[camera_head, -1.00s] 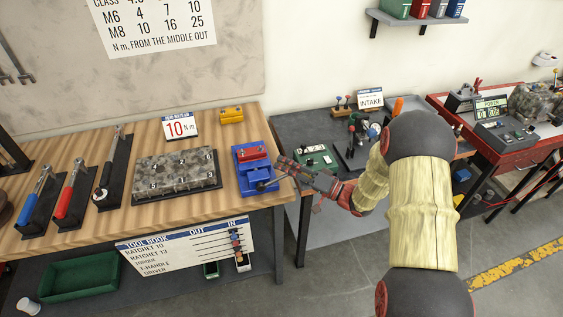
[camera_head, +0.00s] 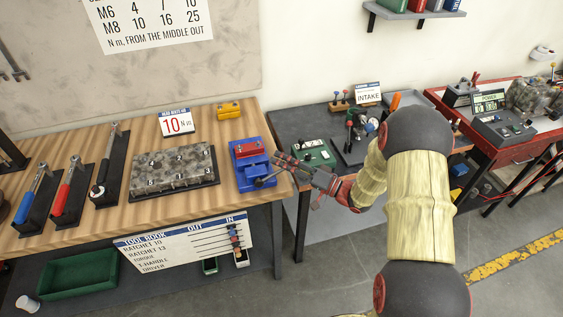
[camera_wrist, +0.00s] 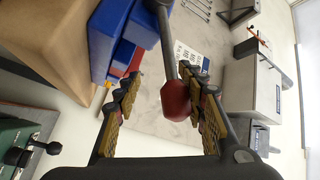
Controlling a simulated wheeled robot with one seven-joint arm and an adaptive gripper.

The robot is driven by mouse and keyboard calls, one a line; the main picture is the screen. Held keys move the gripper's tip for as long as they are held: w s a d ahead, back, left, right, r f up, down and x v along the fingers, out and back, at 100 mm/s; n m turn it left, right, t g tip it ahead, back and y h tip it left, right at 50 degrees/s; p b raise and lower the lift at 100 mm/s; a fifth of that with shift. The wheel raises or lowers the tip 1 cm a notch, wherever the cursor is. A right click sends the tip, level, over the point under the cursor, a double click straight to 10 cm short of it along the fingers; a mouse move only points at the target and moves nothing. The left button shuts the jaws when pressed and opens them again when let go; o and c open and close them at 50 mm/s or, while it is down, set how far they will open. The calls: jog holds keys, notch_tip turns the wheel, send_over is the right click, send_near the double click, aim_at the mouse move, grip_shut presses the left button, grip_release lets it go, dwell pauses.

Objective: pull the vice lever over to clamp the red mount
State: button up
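The blue vice (camera_head: 250,183) sits near the right edge of the wooden bench, with the red mount (camera_head: 249,148) on top. In the wrist view the vice (camera_wrist: 108,38) is at upper left, with a bit of red beside it. The vice lever (camera_head: 268,179) is a dark rod pointing right toward my gripper (camera_head: 281,168). In the wrist view the lever's red ball knob (camera_wrist: 176,99) is between the fingers of my gripper (camera_wrist: 165,100), close to the right finger. A gap separates the knob from the left finger. Whether it touches the right finger is unclear.
A darker bench with a green box (camera_head: 314,152) stands right, beyond a gap. Torque wrenches stand in holders at far left.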

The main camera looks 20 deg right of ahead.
jog(key=v, duration=1.2)
jog(key=shift+a+f, duration=0.1)
jog(key=shift+f, duration=0.05)
